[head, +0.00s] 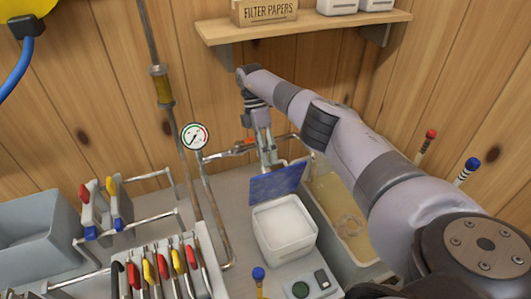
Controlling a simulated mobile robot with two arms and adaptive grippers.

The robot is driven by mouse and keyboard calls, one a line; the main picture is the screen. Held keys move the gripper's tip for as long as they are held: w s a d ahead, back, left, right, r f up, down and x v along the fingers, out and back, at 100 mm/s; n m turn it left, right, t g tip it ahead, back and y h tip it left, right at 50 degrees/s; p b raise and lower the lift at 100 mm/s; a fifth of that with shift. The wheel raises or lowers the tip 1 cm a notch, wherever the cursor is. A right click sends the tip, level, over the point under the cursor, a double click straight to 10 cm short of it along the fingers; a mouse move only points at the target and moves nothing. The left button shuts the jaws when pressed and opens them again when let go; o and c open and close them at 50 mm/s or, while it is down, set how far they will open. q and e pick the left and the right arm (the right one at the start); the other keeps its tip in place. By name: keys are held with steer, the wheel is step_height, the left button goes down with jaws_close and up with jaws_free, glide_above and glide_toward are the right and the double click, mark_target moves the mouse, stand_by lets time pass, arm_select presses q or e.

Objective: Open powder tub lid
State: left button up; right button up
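The powder tub (284,237) is a white, square tub with pale contents, standing on the grey bench right of centre. Its blue lid (277,183) stands tilted up at the tub's back edge, so the tub's top is uncovered. My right arm reaches in from the lower right, and my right gripper (268,158) points down just behind the lid's upper edge. The lid hides part of the fingertips, and I cannot tell whether they touch it or how far apart they are. My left gripper is not in view.
A long pan of amber liquid (353,238) lies right of the tub, partly under my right arm. A pressure gauge (195,136) on pipes stands left. Several coloured-handled valves (163,267) fill the front left. A wooden shelf (303,25) with a filter papers box hangs above.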

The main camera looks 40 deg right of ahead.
steer(key=shift+a+f, duration=0.15)
steer(key=shift+f, duration=0.25)
step_height(320, 180, up, 11)
stand_by(0.4)
steer(key=shift+f, duration=0.15)
stand_by(0.4)
